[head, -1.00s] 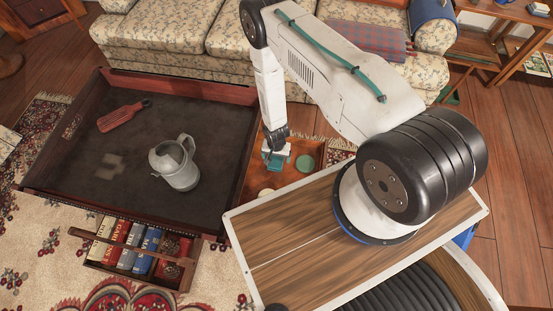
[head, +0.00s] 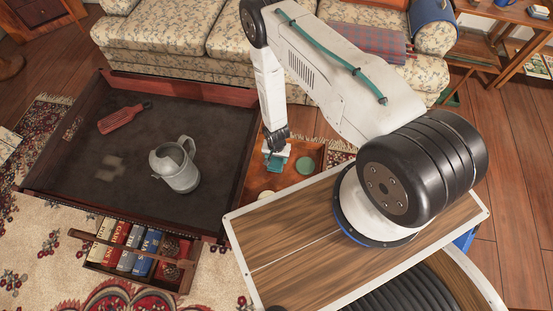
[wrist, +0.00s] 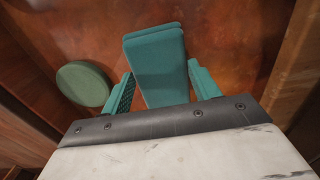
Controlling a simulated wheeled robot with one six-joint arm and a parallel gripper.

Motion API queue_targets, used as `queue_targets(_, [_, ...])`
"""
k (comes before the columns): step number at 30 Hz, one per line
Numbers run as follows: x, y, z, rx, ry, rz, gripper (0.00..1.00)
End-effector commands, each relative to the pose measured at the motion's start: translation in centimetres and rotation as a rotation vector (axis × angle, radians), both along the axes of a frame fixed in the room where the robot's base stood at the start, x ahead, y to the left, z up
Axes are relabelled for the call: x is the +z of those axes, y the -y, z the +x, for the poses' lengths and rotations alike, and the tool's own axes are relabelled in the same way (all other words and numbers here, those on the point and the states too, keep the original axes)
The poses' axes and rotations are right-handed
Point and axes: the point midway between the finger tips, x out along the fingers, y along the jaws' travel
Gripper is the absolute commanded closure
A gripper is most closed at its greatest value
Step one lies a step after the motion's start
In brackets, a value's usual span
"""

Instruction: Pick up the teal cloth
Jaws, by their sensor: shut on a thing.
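The teal cloth (wrist: 155,55) is a folded, narrow stack between the two teal fingers of my gripper (wrist: 160,75) in the wrist view. The fingers stand along its two long sides, and its far end sticks out beyond them. In the head view my gripper (head: 276,160) points down into a reddish-brown tray (head: 257,176) beside my base. There the cloth is small and mostly hidden by the gripper, and I cannot tell it from the teal fingers. My gripper is shut on the cloth, low over the tray floor.
A green disc (wrist: 83,83) lies in the tray just left of my gripper in the wrist view; it also shows in the head view (head: 305,165). A large dark tray table (head: 215,125) with a metal pitcher (head: 178,170) stands left. A sofa (head: 170,35) is behind.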

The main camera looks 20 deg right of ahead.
Motion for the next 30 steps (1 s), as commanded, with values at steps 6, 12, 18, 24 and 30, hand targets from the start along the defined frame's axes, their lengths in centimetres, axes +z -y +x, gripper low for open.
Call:
queue_targets(6, [2.5,-0.3,-1.0,0.002,-0.004,-0.001,0.65])
queue_targets(12, [2.9,-1.8,-5.6,0.004,-0.005,0.0,0.65])
queue_targets(18, [3.3,-3.3,-10.7,0.005,-0.004,-0.001,0.65])
queue_targets(24, [3.7,-4.4,-13.9,0.003,-0.002,-0.001,0.65])
queue_targets(30, [3.8,-4.8,-15.2,0.001,-0.001,0.0,0.65])
